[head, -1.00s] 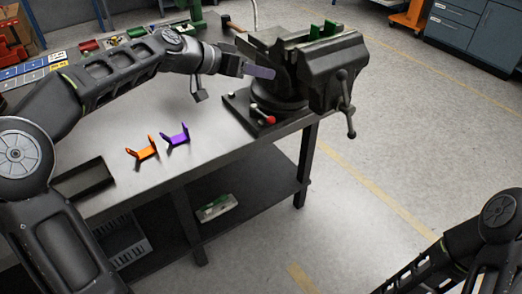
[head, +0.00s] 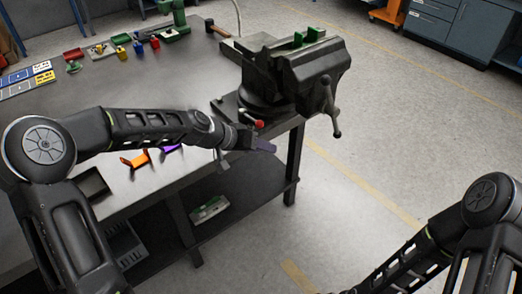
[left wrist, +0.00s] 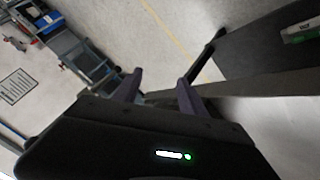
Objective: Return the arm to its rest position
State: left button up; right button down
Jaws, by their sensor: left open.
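My left arm reaches in from the left in the head view. My left gripper (head: 264,146) is just off the workbench's front edge, below and in front of the vise (head: 300,75). In the left wrist view its two purple-grey fingers (left wrist: 160,90) stand apart with nothing between them. My right arm shows at the lower right of the head view, but its gripper is outside the picture.
The workbench (head: 140,85) holds an orange bracket (head: 136,160) and a purple bracket (head: 171,149), partly hidden by my left arm. A red-tipped lever (head: 259,124) is at the vise base. The floor right of the bench is clear.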

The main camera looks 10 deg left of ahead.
pick_arm(q)
jog(key=shift+s+d+f, duration=0.3)
jog(key=shift+s+f, duration=0.05)
jog(key=shift+f, duration=0.3)
jog(key=s+d+f+n+g+y, duration=0.1)
jog(key=s+f+n, duration=0.1)
jog(key=s+f, duration=0.55)
jog(key=s+d+f+n+y, duration=0.1)
jog(key=s+f+n, duration=0.3)
jog(key=f, duration=0.6)
jog(key=s+d+f+m+g, duration=0.1)
jog(key=s+f, duration=0.3)
jog(key=s, duration=0.7)
jog(key=s+d+f+m+g, duration=0.2)
jog(key=s+d+f+g, duration=0.1)
jog(key=s, duration=0.8)
jog(key=shift+d+f+g+y, duration=0.4)
jog(key=shift+f+g, duration=0.1)
jog(key=shift+f, duration=0.45)
